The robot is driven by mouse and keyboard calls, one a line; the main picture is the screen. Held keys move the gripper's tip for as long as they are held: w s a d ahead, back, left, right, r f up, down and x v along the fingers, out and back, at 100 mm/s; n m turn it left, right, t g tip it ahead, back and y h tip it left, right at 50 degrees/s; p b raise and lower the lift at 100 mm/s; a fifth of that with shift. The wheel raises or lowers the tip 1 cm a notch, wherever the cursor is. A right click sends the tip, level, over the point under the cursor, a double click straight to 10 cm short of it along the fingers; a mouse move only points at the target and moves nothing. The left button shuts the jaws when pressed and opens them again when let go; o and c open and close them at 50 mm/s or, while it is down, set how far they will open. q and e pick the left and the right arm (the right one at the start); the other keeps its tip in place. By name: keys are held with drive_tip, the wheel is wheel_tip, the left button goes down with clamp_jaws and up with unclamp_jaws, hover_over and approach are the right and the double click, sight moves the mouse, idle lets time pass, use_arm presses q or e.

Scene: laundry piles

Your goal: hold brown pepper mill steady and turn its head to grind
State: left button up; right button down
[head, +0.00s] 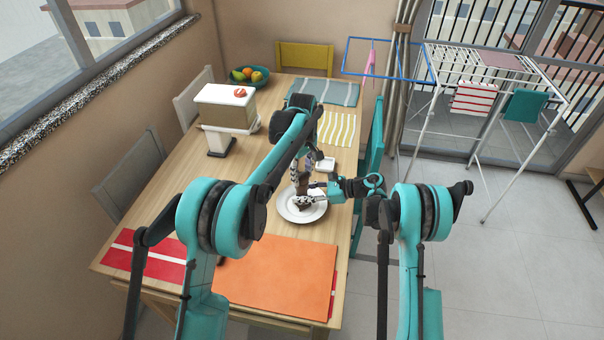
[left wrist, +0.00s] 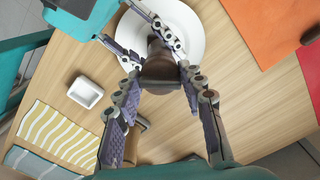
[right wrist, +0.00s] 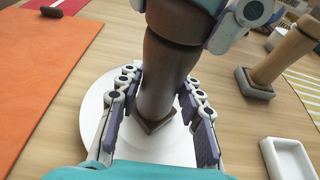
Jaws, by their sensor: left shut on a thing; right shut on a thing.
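The brown pepper mill (right wrist: 168,75) is dark and has a square base. It appears upright over a round white plate (head: 290,213); I cannot tell whether its base touches the plate. My right gripper (right wrist: 158,85) is shut around the mill's body from the side. My left gripper (left wrist: 158,78) comes from above and is shut on the mill's head (left wrist: 161,73). In the head view the mill (head: 303,185) is partly hidden by my arms.
A small white square dish (right wrist: 290,160) and a light wooden mill (right wrist: 283,55) stand close by. An orange mat (head: 278,276) lies at the table's front. A white dispenser-like box (head: 226,105) and a fruit bowl (head: 262,83) are farther back. The table's middle left is clear.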

use_arm(q)
drive_tip(key=shift+m, duration=0.3)
drive_tip(key=m, duration=0.6)
drive_tip(key=shift+m, duration=0.3)
drive_tip(key=m, duration=0.3)
drive_tip(key=shift+m, duration=2.1)
drive_tip(key=o, duration=1.2)
drive_tip(key=shift+c, duration=0.2)
